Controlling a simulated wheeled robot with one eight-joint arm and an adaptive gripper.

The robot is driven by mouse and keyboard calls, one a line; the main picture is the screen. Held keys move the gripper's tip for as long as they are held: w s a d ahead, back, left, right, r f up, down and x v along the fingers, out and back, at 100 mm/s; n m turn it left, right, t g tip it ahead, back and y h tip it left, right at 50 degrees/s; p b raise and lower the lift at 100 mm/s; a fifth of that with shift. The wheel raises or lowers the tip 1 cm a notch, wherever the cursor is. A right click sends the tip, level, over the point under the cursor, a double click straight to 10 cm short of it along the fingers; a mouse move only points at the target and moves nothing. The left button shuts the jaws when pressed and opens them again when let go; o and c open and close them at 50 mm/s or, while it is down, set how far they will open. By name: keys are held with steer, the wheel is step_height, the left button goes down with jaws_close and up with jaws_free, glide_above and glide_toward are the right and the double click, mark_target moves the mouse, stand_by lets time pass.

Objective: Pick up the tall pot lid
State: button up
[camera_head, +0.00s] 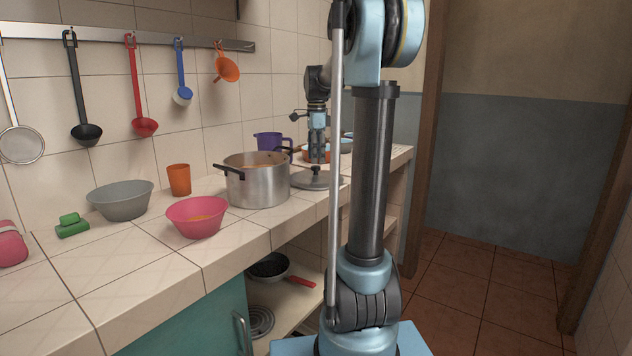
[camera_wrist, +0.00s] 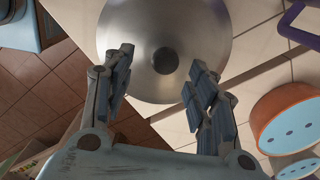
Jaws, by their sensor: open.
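The pot lid (camera_head: 318,180) is a round grey metal lid with a dark knob, lying on the counter just right of the metal pot. In the wrist view the lid (camera_wrist: 146,76) fills the upper middle, its dark knob (camera_wrist: 165,60) facing the camera. My gripper (camera_wrist: 158,72) is open and empty, its fingers on either side of the lid's lower half in that view, with the knob between and slightly beyond the fingertips. In the head view my gripper (camera_head: 318,155) points down above the lid. I cannot tell the exact height gap.
The metal pot (camera_head: 258,188) stands left of the lid. A purple jug (camera_head: 268,141) is behind, and an orange pot (camera_wrist: 290,115) is close by on the right in the wrist view. A pink bowl (camera_head: 196,226), a grey bowl (camera_head: 122,206) and an orange cup (camera_head: 179,180) stand farther left.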

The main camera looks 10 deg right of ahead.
mark_target(316, 166)
steer(key=shift+w+a+f, duration=0.1)
steer(key=shift+w+f, duration=0.1)
steer(key=shift+f, duration=1.1)
steer(key=shift+w+f, duration=0.2)
steer(key=shift+f, duration=1.1)
steer(key=c, duration=1.2)
